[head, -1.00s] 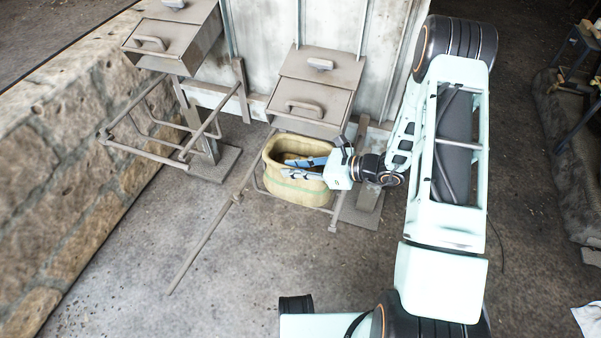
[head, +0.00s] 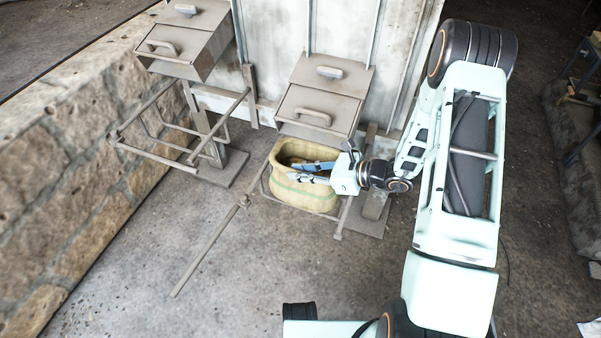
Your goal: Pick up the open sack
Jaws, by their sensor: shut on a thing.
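The open sack (head: 305,192) is tan with a thin green stripe and an open top. It stands upright below the middle metal chute box, inside a low metal frame. My gripper (head: 298,173) reaches in from the right at the sack's rim, its blue-grey fingers over the mouth. It is shut on the sack, though the exact spot where the fingers pinch the cloth is hard to make out. The inside of the sack is mostly dark and partly hidden by the fingers.
A metal chute box with a handle (head: 318,108) hangs close above the sack. A second box (head: 185,48) and an empty frame (head: 165,150) stand to the left. A stone wall (head: 60,190) runs along the left.

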